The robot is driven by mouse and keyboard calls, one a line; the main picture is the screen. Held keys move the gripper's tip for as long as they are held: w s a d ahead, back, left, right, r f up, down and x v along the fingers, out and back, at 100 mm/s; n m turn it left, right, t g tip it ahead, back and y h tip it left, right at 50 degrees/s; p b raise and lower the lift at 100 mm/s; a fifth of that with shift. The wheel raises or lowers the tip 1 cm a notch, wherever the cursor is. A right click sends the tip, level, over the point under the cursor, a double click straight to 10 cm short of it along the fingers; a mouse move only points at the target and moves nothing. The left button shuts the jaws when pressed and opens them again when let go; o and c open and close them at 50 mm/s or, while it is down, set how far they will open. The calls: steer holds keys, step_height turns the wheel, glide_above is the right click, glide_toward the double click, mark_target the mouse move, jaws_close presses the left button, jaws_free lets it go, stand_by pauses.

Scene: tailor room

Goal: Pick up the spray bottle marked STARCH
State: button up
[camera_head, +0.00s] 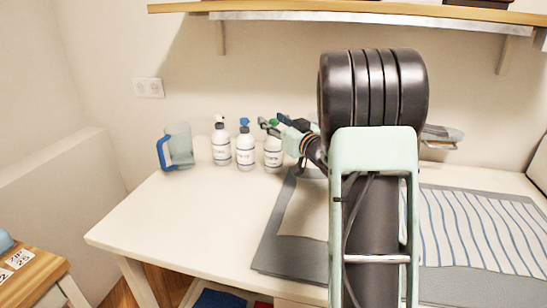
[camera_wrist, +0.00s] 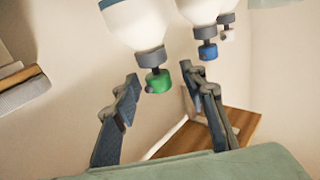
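Three white spray bottles stand in a row on the table's back left. One has a white nozzle (camera_head: 221,148), one a blue nozzle (camera_head: 245,151), and the right one a green nozzle (camera_head: 272,157). Their labels are too small to read, so I cannot tell which says STARCH. My gripper (camera_head: 273,122) is open at the top of the green-nozzle bottle. In the wrist view, which is upside down, the green nozzle (camera_wrist: 159,81) shows between the fingertips of my gripper (camera_wrist: 164,78), with no clear grip. The blue nozzle (camera_wrist: 207,50) is just beyond the right finger.
A clear jug with a blue handle (camera_head: 178,148) stands left of the bottles. A grey mat (camera_head: 270,253) and striped cloth (camera_head: 480,228) cover the table's right part. An iron-like object (camera_head: 442,134) is behind my arm. A shelf (camera_head: 270,10) hangs above. The table's front left is clear.

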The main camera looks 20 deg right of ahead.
jaws_close()
stand_by(0.5)
